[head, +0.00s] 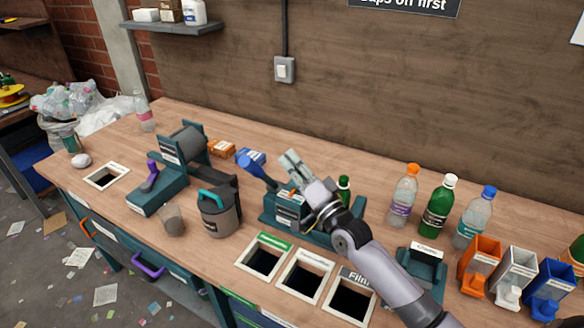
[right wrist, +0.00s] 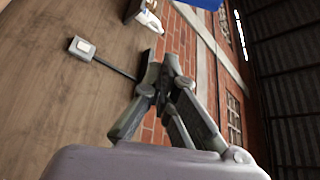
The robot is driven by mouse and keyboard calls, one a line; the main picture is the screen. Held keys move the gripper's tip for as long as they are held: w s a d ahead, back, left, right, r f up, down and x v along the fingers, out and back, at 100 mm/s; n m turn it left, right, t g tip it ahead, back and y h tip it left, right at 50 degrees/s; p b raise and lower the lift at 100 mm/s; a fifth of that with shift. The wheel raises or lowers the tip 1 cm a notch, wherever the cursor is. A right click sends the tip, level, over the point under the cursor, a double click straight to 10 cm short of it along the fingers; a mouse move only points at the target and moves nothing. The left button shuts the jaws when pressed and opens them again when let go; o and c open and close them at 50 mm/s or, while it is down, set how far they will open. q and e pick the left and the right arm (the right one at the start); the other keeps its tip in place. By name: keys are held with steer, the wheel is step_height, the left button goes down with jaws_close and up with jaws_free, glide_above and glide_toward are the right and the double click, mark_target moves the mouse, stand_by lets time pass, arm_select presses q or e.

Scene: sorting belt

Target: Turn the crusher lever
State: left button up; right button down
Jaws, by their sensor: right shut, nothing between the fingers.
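A teal machine (head: 268,208) stands mid-bench, with a lever ending in a blue grip (head: 252,161) raised at its left. I take this for the crusher and its lever; its label is too small to read. My right gripper (head: 291,158) is shut and empty, just right of the blue grip, with a visible gap in the picture. My right arm covers part of the machine. My left gripper is not in view.
Another teal machine with a purple handle (head: 150,176) stands to the left. A grey canister (head: 219,215) and a clear cup (head: 173,221) stand between. Framed bin openings (head: 264,243) line the front edge. Bottles (head: 438,207) and coloured dispensers (head: 480,264) stand right.

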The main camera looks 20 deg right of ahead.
arm_select(q)
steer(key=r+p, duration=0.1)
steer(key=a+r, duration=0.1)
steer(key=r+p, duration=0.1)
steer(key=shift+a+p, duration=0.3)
steer(key=shift+p, duration=0.05)
arm_select(e)
steer(key=w+a, duration=0.4)
steer(key=shift+a+f, duration=0.25)
steer(key=shift+f, duration=0.05)
arm_select(q)
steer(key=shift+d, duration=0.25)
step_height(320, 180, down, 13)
steer(key=b, duration=1.3)
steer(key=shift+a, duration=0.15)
arm_select(e)
steer(key=s+a+f+n+y, duration=0.5)
steer(key=s+a+f+n, duration=0.1)
steer(key=f, duration=0.4)
steer(key=shift+a+f+n, duration=0.4)
steer(key=shift+a+n, duration=0.35)
steer(key=shift+n, duration=0.35)
